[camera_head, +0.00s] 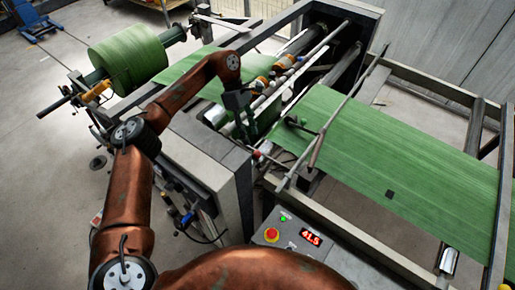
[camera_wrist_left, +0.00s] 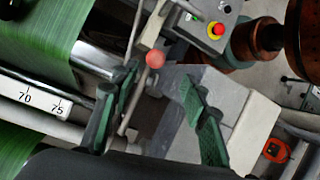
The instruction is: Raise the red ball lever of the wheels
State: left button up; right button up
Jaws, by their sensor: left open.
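The red ball (camera_wrist_left: 155,58) of the lever shows in the left wrist view, at the end of a thin rod. It lies just beyond the fingertips of my left gripper (camera_wrist_left: 158,82), near the gap between the two green-padded fingers. The fingers are apart and nothing is held. I cannot tell whether the ball touches a finger. In the head view my left gripper (camera_head: 243,122) points down over the machine's near side frame, by the green web. A small red spot, probably the ball (camera_head: 256,154), shows just below it. The wheels are not clearly made out. My right gripper is not in view.
A green web (camera_head: 400,160) stretches to the right over rollers. A green roll (camera_head: 128,58) hangs at upper left. A control panel (camera_head: 291,239) with a red button and a display stands in front. Metal bars and the side frame (camera_head: 195,150) surround my left gripper closely.

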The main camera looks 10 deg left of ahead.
aim_at(256, 151)
pick_arm(q)
jog(key=shift+w+p+x, duration=0.15)
jog(key=shift+p+x, duration=0.05)
jog(key=shift+x, duration=1.95)
jog(key=shift+w+p+x, duration=0.15)
jog(key=shift+w+x, duration=0.05)
jog(key=shift+x, duration=1.9)
jog(key=shift+a+f, duration=0.15)
jog(key=shift+c, duration=0.5)
grip_shut()
